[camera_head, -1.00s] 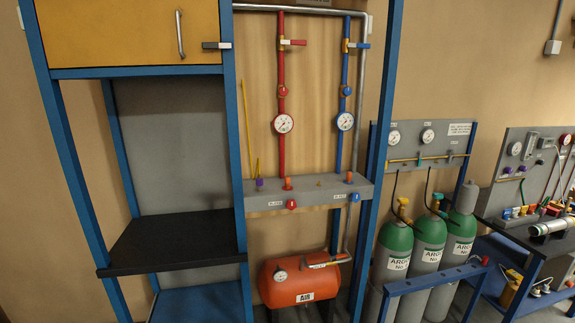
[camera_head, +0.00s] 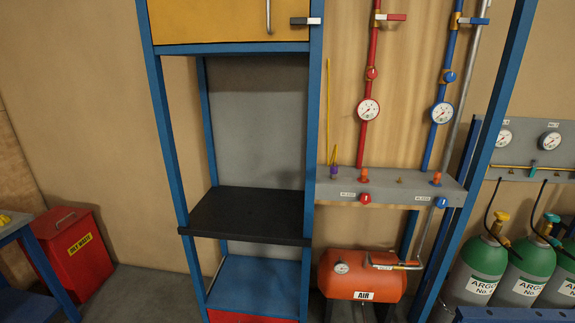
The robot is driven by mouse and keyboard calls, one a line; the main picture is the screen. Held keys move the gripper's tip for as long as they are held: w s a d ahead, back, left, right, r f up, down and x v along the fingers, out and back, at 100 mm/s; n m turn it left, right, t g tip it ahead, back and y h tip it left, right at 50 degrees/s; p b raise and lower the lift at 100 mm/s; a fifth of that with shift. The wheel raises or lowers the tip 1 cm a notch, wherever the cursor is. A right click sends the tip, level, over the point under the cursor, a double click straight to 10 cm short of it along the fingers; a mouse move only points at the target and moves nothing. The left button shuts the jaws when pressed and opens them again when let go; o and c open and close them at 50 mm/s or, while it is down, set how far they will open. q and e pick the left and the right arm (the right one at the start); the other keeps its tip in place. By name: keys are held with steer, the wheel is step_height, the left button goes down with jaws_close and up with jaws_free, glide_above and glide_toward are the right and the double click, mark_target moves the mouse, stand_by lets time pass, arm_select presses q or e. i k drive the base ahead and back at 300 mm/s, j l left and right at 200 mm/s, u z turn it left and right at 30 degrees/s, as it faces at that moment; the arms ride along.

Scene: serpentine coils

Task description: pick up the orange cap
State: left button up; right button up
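Two small orange pieces sit on the grey manifold box (camera_head: 400,191). One orange piece (camera_head: 364,175) is below the red pipe, and the other orange piece (camera_head: 437,179) is below the blue pipe. Either may be the orange cap; they are too small to tell. A purple piece (camera_head: 334,171) stands at the box's left end under thin yellow rods. Neither of my grippers is in view.
A blue-framed rack with a black shelf (camera_head: 250,215) stands left of the manifold. Argon cylinders (camera_head: 473,275) stand at right. A red waste bin (camera_head: 75,245) is at far left, with open floor beside it.

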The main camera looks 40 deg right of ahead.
mark_target(364, 171)
steer(key=l+u, duration=0.15)
steer(key=l, duration=0.25)
steer(key=k+l+u, duration=0.2)
steer(key=l, duration=0.2)
steer(key=l+u, duration=0.15)
steer(key=l, duration=0.25)
steer(key=l+u, duration=0.15)
steer(key=l, duration=0.25)
steer(key=k+l+u, duration=0.2)
steer(key=l, duration=0.15)
steer(key=k+l+u, duration=0.15)
steer(key=l, duration=0.2)
steer(key=k+l+u, duration=0.2)
steer(key=l, duration=0.15)
steer(key=i, duration=0.1)
